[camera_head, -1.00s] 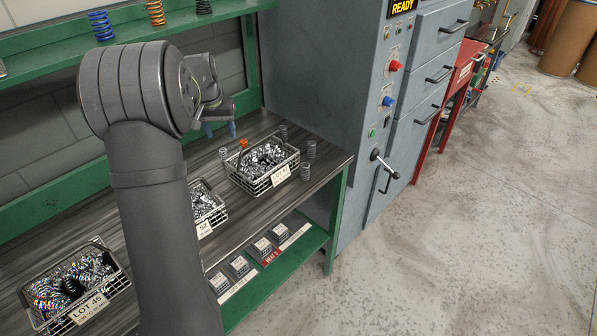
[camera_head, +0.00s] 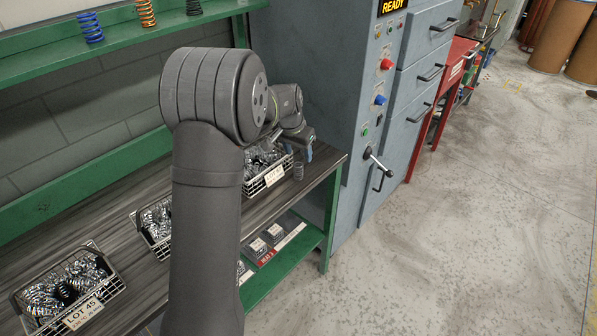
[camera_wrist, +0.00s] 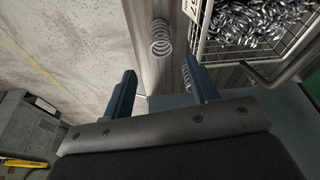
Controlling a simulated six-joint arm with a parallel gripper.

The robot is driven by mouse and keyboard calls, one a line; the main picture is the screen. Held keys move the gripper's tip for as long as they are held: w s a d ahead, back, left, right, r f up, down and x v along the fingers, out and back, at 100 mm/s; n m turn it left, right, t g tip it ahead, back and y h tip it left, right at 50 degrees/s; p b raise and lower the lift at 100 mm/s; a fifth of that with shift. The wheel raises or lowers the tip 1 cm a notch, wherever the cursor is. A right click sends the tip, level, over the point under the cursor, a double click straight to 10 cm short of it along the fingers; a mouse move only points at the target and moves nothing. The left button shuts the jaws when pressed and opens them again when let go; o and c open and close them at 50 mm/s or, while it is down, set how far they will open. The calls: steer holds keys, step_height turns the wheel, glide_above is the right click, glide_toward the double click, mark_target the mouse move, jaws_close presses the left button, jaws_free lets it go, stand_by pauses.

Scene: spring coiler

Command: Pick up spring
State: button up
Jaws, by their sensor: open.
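A loose bare-metal spring (camera_wrist: 161,39) stands on the bench in the wrist view, ahead of the gap between my fingers. A second loose spring (camera_wrist: 185,77) is partly hidden by the right finger. My gripper (camera_wrist: 159,68) is open, with nothing between its fingers. In the head view my gripper (camera_head: 309,152) hangs over the bench's right end, and one loose spring (camera_head: 298,171) stands just below it. I cannot tell which of the two wrist-view springs this is. My arm hides other parts of the bench.
A wire basket of springs (camera_wrist: 203,53) is close to the right finger; its label is in the head view (camera_head: 274,175). Two more baskets (camera_head: 154,243) (camera_head: 119,285) stand farther left. The grey machine cabinet (camera_head: 345,112) rises beside the bench's right end.

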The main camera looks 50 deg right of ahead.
mark_target(299, 164)
steer(key=x, duration=0.3)
steer(key=shift+a+x, duration=0.2)
steer(key=shift+x, duration=1.15)
steer(key=shift+a+x, duration=0.15)
steer(key=shift+x, duration=1.15)
steer(key=shift+w+f, duration=0.1)
steer(key=shift+w, duration=0.05)
steer(key=c, duration=1.1)
steer(key=shift+o, duration=0.2)
steer(key=shift+r, duration=0.6)
step_height(299, 164, up, 3)
steer(key=shift+f, duration=0.1)
steer(key=s+r, duration=0.7)
steer(key=s, duration=0.4)
steer(key=shift+s, duration=0.35)
